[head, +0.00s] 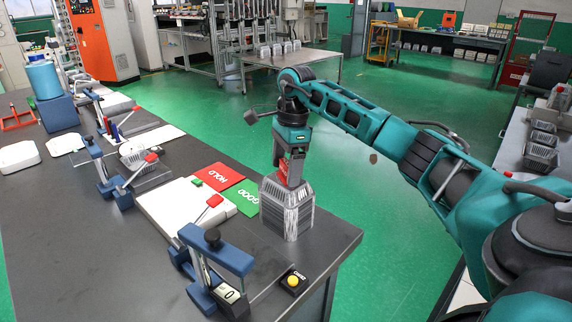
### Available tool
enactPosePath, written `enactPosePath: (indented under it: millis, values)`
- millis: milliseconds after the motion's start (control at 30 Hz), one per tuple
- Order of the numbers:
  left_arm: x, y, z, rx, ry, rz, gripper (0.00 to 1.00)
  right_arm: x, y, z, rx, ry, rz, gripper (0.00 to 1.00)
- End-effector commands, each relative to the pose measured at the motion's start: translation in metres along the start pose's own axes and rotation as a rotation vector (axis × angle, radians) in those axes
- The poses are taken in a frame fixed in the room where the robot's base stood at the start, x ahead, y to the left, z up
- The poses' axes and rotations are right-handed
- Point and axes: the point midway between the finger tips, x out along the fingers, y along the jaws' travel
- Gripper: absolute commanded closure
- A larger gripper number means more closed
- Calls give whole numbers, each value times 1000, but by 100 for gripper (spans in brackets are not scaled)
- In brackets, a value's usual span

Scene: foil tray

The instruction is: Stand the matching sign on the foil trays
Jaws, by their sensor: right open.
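A stack of grey, ribbed foil trays (287,215) stands near the bench's right edge. A red sign reading HOLD (219,177) lies flat on the bench to the left of the stack. A green sign reading GOOD (244,198) lies flat between the red sign and the stack. My right gripper (291,183) points down over the top of the stack, its jaws open. Red shows on its lower part. Its fingertips are hard to make out against the trays, so I cannot tell whether they touch. My left gripper is not in view.
A blue clamp fixture (216,262) stands at the front of the dark bench (90,255). A black box with a yellow button (292,281) sits at the front right corner. A white board (172,212) and more clamps lie to the left. Bench at the left front is clear.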

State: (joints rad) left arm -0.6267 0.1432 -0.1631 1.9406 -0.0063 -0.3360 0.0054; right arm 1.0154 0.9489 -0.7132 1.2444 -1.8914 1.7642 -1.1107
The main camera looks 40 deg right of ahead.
Motion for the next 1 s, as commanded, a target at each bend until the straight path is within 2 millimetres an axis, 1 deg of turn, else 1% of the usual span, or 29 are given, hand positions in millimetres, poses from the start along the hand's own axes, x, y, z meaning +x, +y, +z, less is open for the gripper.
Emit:
enactPosePath:
  millis: [167,267,367,600,700,833,1000]
  values:
    - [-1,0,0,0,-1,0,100,-1,0,0,0,0,0,17]
    - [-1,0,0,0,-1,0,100,-7,0,0,0,-1,-2,17]
    - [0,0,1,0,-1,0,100,-22,-1,0,0,-1,-4,17]
    - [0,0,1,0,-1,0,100,-75,-1,0,1,-2,-5,17]
    - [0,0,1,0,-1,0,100,-95,-1,1,0,-2,-5,17]
    - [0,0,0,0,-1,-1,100,-112,-1,1,0,-2,-3,17]
    - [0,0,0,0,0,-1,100,-122,0,0,0,0,-1,17]
